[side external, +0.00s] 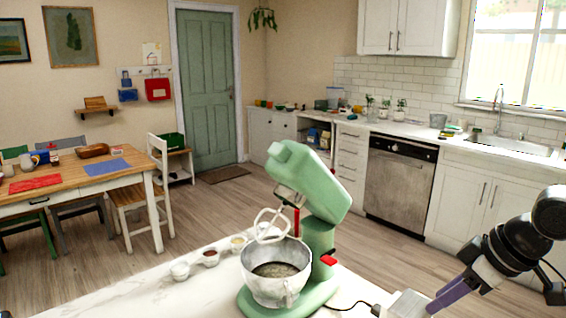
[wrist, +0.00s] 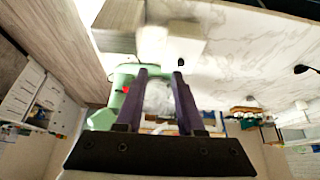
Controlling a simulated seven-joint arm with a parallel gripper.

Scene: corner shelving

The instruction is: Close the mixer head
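The green stand mixer (side external: 318,228) stands on the white marble counter with its head (side external: 310,180) tilted up and back. A whisk-like beater (side external: 270,225) hangs from the head above the metal bowl (side external: 266,287), which sits on the mixer base. A red lever shows on the mixer's side. My gripper (side external: 436,303) is at the lower right, apart from the mixer and to its right. In the wrist view my gripper (wrist: 160,73) has its two purple fingers spread with nothing held. The mixer (wrist: 104,118) shows behind the left finger, and the bowl shows between the fingers.
Small bowls (side external: 211,258) of ingredients stand left of the mixer. A black cord (side external: 352,304) runs from the mixer toward a pale block (side external: 401,303) near my gripper. A dining table (side external: 84,175) and kitchen cabinets lie farther back. The space above the counter beside the mixer is clear.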

